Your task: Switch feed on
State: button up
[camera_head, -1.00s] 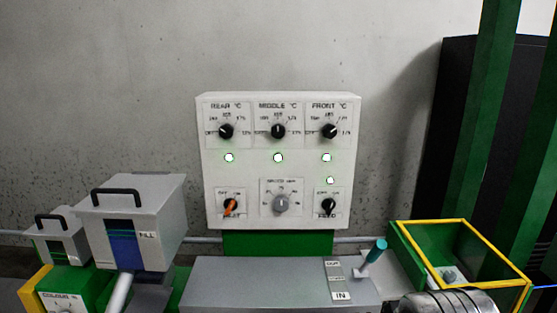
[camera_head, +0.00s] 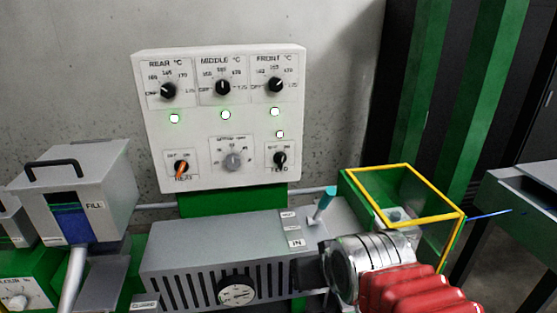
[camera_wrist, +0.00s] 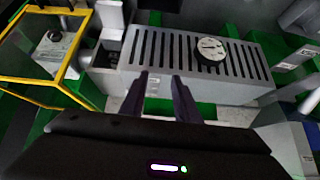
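The FEED switch (camera_head: 280,158) is a small black knob with OFF and ON marks at the lower right of the white control panel (camera_head: 205,130). Its pointer is too small to read surely. My gripper (camera_wrist: 162,85) shows in the wrist view with two dark fingers apart and nothing between them. Beyond the fingers lies the grey slotted housing, with no panel or FEED switch in that view. I cannot clearly make out the fingers in the head view.
The HEAT knob (camera_head: 181,168) is orange. The slotted housing (camera_head: 180,255) and a teal-topped lever (camera_head: 324,204) lie below the panel.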

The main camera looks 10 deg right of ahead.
aim_at(283, 159)
jog(key=w+r+m+t+h, duration=0.1)
jog(key=w+r+t, duration=0.1)
jog(key=w+t, duration=0.5)
jog(key=w+r+m+t, duration=0.2)
jog(key=w+t, duration=0.5)
jog(key=w, duration=0.6)
jog(key=shift+a+r+t+h, duration=0.4)
jog(key=shift+a, duration=0.05)
jog(key=shift+w, duration=0.2)
jog(key=w, duration=0.7)
jog(key=w+d, duration=0.1)
jog(key=w, duration=0.3)
jog(key=shift+w, duration=0.15)
jog(key=shift+x, duration=0.9)
jog(key=shift+f, duration=0.1)
jog(key=shift+c, duration=0.5)
grip_shut()
